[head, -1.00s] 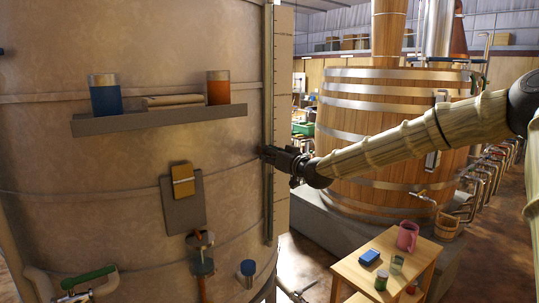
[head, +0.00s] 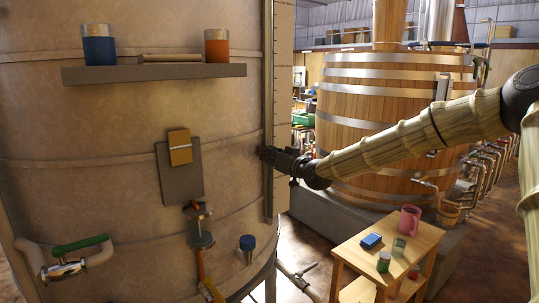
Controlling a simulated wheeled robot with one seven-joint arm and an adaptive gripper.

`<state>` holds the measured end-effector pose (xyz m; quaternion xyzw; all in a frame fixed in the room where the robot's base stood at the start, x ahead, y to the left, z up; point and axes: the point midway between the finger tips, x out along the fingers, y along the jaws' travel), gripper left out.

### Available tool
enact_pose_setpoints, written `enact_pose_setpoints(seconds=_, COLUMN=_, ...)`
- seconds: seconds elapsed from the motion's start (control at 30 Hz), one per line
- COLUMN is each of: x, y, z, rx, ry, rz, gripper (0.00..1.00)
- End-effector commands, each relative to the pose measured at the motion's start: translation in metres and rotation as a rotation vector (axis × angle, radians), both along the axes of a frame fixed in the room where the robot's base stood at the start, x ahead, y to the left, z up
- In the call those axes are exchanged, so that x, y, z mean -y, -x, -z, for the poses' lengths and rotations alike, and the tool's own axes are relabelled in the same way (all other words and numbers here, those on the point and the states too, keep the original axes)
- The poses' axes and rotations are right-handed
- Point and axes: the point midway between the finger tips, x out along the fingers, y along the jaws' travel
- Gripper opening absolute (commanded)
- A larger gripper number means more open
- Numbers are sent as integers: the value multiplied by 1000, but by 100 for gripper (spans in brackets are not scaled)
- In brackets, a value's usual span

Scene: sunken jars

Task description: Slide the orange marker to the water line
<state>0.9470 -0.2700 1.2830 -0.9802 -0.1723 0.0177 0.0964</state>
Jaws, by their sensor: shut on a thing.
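A large tan metal tank (head: 100,120) fills the left of the head view. A narrow upright rail (head: 268,90) with a pale, tick-marked scale strip (head: 284,80) runs down its right side. My gripper (head: 265,153) reaches in from the right and is shut at the rail, in its lower part. What it grips is hidden behind the jaws; no orange marker can be made out there. I cannot make out a water line on the tank or strip.
A grey shelf (head: 150,74) on the tank holds a blue jar (head: 99,48) and an orange jar (head: 216,48). Valves and a green-handled tap (head: 80,243) stick out below. A wooden table (head: 378,255) with a pink mug (head: 410,218) stands lower right.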

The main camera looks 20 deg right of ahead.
Motion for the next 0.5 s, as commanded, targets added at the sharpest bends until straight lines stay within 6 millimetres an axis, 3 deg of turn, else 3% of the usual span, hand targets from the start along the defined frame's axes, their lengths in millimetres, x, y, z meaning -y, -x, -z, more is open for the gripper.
enact_pose_setpoints(seconds=0.17, x=1, y=0, z=-1, rx=-1, ry=-1, rz=2, gripper=0)
enact_pose_setpoints(seconds=0.2, x=1, y=0, z=-1, rx=0, ry=-1, rz=2, gripper=19)
enact_pose_setpoints(seconds=0.3, x=1, y=0, z=-1, rx=1, ry=0, rz=2, gripper=37)
enact_pose_setpoints(seconds=0.5, x=2, y=3, z=-2, rx=2, ry=-1, rz=0, gripper=41)
